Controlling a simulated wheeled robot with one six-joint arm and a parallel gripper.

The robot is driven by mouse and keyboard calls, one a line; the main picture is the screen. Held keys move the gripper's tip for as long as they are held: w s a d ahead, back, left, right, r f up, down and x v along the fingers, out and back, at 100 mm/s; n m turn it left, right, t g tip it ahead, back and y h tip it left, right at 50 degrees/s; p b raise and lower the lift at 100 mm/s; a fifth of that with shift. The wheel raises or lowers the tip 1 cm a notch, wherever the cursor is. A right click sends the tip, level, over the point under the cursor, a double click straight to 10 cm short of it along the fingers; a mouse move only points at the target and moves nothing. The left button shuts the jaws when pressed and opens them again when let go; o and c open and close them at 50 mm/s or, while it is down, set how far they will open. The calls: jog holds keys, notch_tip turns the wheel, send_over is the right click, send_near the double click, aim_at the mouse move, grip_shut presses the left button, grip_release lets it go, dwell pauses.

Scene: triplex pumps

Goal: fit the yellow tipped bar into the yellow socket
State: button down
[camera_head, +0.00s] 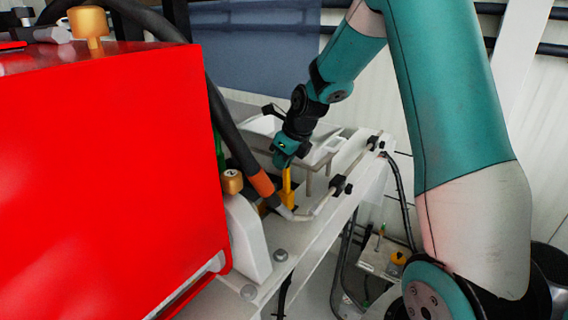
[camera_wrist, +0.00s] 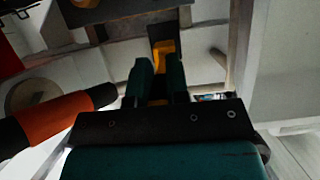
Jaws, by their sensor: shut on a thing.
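My gripper (camera_head: 284,160) points down over the white frame beside the red housing. It is shut on a yellow piece (camera_head: 287,186), which I take to be the yellow tipped bar and which hangs below the fingers. In the wrist view my gripper's two dark fingers (camera_wrist: 160,78) stand on either side of the yellow piece (camera_wrist: 162,49). The lower end of the piece is near the black hose's fitting, and I cannot tell whether it touches anything there. I cannot make out the yellow socket clearly; it may be hidden behind the hose and piece.
A black hose with an orange band (camera_head: 262,184) runs close to the left of my gripper. The large red housing (camera_head: 110,190) fills the left. A thin metal pipe with black clamps (camera_head: 338,186) lies to the right. A small grey box (camera_head: 380,258) stands lower right.

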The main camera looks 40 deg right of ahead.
jog(key=shift+s+f, duration=0.3)
jog(key=shift+f, duration=0.6)
jog(key=shift+w+f, duration=0.15)
jog(key=shift+f, duration=0.05)
jog(key=c, duration=1.1)
grip_release()
jog(key=shift+r, duration=0.1)
jog(key=shift+d+r, duration=0.15)
jog(key=shift+r, duration=0.35)
jog(key=b+v, duration=0.2)
jog(key=v, duration=0.9)
